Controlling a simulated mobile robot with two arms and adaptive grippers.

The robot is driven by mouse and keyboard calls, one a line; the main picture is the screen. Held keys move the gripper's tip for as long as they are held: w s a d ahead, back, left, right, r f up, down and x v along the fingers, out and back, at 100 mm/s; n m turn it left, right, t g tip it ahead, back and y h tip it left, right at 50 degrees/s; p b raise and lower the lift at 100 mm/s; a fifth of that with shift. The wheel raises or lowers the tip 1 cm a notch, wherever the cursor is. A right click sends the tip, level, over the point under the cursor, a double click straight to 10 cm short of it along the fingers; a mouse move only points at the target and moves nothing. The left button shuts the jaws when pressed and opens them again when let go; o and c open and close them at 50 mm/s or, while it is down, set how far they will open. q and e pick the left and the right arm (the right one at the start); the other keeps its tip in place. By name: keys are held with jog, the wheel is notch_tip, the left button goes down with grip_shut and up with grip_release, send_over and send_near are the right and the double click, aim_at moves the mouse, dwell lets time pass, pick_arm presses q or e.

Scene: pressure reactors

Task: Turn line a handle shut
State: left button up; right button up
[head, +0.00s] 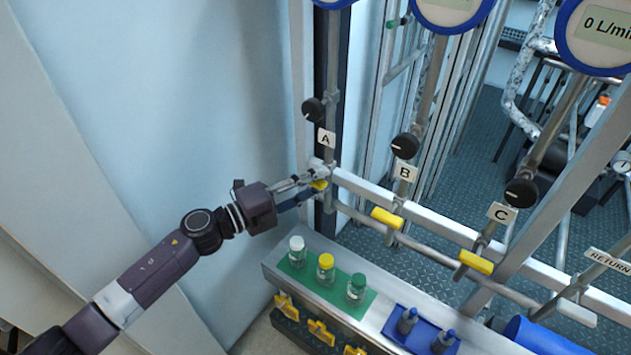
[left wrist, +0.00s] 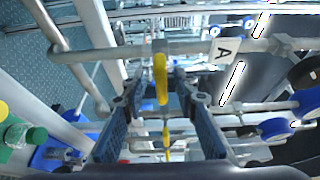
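The line A handle (head: 319,185) is a small yellow lever low on the pipe below the label A (head: 326,139). My left gripper (head: 312,186) is at this handle and partly hides it in the head view. In the left wrist view the yellow handle (left wrist: 161,78) is seen nearly edge-on, between the two blue-padded fingers of my left gripper (left wrist: 157,92). The fingers are apart, with a gap on each side of the handle. Contact is not visible. My right gripper is in neither view.
Yellow handles of line B (head: 387,217) and line C (head: 476,262) are to the right on the same pipework. Black knobs sit above them. Below is a shelf with a green mat (head: 308,284) bearing three capped bottles, and a blue tray (head: 403,338). A pale wall is at left.

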pick_arm(q)
jog(key=v, duration=1.2)
dwell(0.4)
